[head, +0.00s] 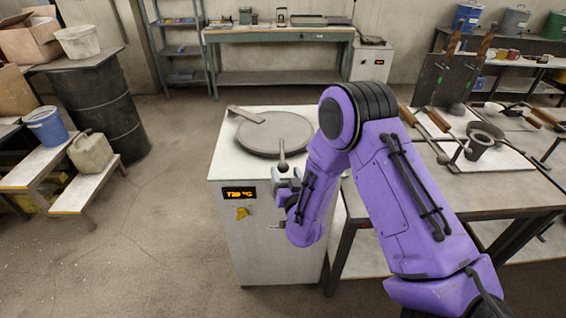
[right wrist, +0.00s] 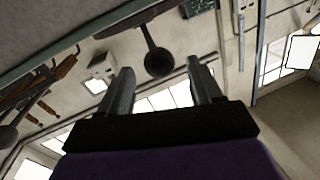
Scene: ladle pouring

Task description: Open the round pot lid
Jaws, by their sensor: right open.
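The round pot lid (head: 275,132) is a flat grey disc lying on top of the white furnace box (head: 265,240). A short handle with a dark ball end (head: 283,167) sticks out from its front edge toward me. My right gripper (head: 287,179) is at the front edge of the furnace, just below the ball; my arm partly hides it. In the right wrist view the gripper (right wrist: 160,78) is open, and the handle's ball end (right wrist: 158,62) appears between and beyond the two fingertips. I cannot tell whether they touch. My left gripper is out of view.
A flat metal bar (head: 245,114) lies at the lid's back left. A table (head: 480,190) with ladles and tools stands close on the right. A black barrel (head: 103,110) and steps with a blue bucket (head: 47,126) stand left. Floor left of the furnace is clear.

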